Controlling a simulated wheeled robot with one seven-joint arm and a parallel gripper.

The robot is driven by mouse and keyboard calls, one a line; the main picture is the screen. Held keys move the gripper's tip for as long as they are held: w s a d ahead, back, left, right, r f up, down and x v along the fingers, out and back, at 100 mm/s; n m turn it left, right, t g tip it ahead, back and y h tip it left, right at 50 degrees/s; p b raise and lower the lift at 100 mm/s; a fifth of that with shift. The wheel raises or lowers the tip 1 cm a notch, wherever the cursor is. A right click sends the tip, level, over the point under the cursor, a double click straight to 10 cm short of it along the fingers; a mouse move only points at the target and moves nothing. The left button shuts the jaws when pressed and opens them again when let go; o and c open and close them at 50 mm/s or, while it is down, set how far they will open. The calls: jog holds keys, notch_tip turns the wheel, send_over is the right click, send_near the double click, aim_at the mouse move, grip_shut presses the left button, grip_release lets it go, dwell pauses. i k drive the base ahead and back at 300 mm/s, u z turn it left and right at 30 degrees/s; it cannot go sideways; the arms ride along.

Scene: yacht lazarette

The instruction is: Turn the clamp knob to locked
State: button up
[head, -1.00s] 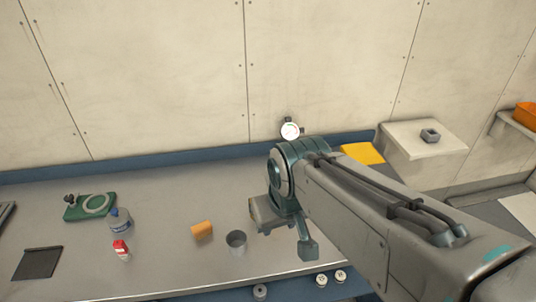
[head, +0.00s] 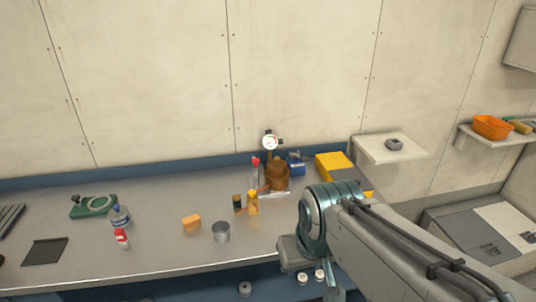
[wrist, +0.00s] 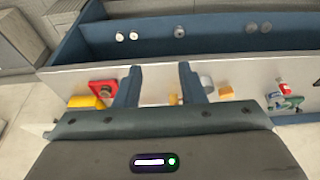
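A red part with a grey round piece on it (wrist: 103,87) sits on the bench top in the wrist view, left of my fingers. It may be the clamp knob, but it is too small to tell; in the head view I cannot make it out. My gripper (wrist: 158,74) is open and empty, its two fingers apart over the bench top and pointing toward its front edge. In the head view my arm hides part of the bench's right end, and the fingertips do not show clearly.
Two white knobs (head: 311,276) and a grey round one (head: 245,288) are on the blue bench front. A metal cup (head: 221,232), orange block (head: 191,223), brown pot (head: 278,175) and yellow box (head: 332,165) stand on the bench.

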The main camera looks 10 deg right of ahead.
aim_at(256, 161)
jog(key=i, duration=1)
